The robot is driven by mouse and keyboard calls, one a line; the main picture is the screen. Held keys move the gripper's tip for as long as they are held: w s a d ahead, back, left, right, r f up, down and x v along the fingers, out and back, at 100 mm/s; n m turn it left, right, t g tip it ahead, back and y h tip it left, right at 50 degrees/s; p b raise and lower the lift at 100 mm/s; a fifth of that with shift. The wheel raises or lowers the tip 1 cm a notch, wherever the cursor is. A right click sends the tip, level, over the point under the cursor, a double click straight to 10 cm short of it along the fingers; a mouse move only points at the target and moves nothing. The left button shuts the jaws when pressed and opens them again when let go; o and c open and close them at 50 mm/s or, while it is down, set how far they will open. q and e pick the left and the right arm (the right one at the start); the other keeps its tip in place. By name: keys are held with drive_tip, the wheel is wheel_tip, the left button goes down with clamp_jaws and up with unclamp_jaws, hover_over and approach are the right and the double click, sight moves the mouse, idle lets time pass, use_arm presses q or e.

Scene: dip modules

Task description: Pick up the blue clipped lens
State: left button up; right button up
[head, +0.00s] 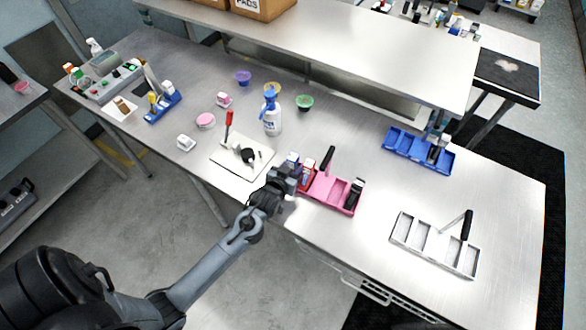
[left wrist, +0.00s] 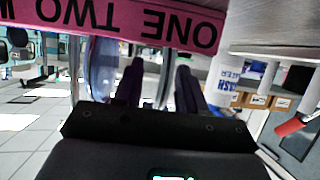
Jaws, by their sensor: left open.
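My left gripper (head: 286,176) is at the left end of the pink compartment tray (head: 325,187) in the head view. In the left wrist view its two dark fingers (left wrist: 159,82) stand apart, so it is open. The pink tray's wall (left wrist: 150,22), with upside-down lettering, crosses the top of that view. A small blue item (head: 293,158) shows just behind the gripper at the tray's left end; I cannot tell whether it is the clipped lens. A clear, bluish rounded shape (left wrist: 103,66) shows beside the left finger. My right gripper is not in view.
A red-and-white item (head: 308,174) and a black item (head: 354,194) stand in the pink tray. A white board (head: 228,160) with tools lies to the left, with a spray bottle (head: 271,117) behind. A blue tray (head: 402,146) and a metal tray (head: 424,246) are right.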

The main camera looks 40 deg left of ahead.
use_arm(q)
clamp_jaws()
idle(0.4)
